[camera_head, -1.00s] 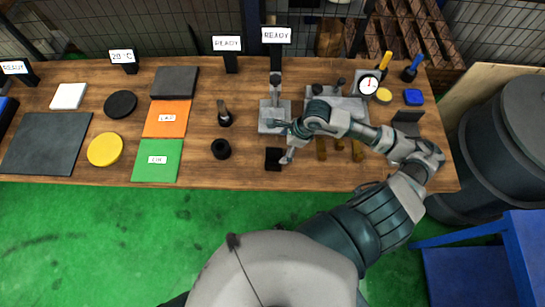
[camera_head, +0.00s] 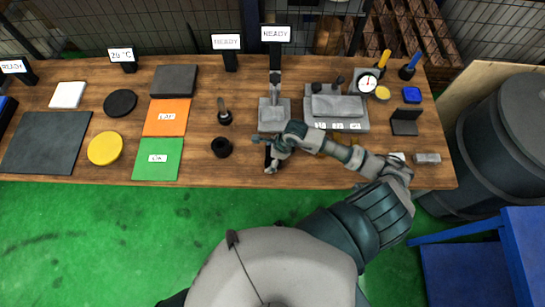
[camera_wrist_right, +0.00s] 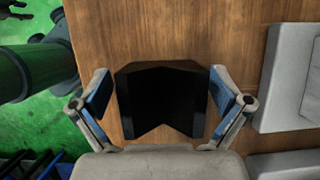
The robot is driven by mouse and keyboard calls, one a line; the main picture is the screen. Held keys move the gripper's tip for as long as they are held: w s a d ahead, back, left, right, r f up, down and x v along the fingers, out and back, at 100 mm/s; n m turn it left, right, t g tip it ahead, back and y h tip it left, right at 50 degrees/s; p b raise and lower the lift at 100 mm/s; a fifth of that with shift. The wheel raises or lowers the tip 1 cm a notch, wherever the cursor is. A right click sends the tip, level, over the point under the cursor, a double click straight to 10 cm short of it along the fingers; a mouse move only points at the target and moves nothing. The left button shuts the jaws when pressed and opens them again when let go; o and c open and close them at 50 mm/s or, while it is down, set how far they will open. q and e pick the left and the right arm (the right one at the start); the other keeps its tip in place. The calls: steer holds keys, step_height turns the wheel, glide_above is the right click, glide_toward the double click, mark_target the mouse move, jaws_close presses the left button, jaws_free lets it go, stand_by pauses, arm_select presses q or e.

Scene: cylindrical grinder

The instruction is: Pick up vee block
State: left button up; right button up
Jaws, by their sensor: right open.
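The vee block is a black block with a V-shaped notch (camera_wrist_right: 160,85). It lies on the wooden bench near its front edge. In the head view my right gripper (camera_head: 271,157) is over it and hides most of it. In the right wrist view my right gripper (camera_wrist_right: 165,95) is open, with one blue-padded finger on each side of the block. Small gaps seem to show between the fingers and the block. My left gripper is not in view.
A grey plate with an upright post (camera_head: 273,115) stands just behind the block. A grey fixture (camera_head: 337,108) is to its right. A green mat (camera_head: 158,168) lies further left. The bench's front edge is close.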

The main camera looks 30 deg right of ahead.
steer(key=shift+d+f, duration=0.1)
steer(key=shift+d, duration=0.25)
steer(key=c, duration=1.9)
steer(key=shift+o, duration=0.2)
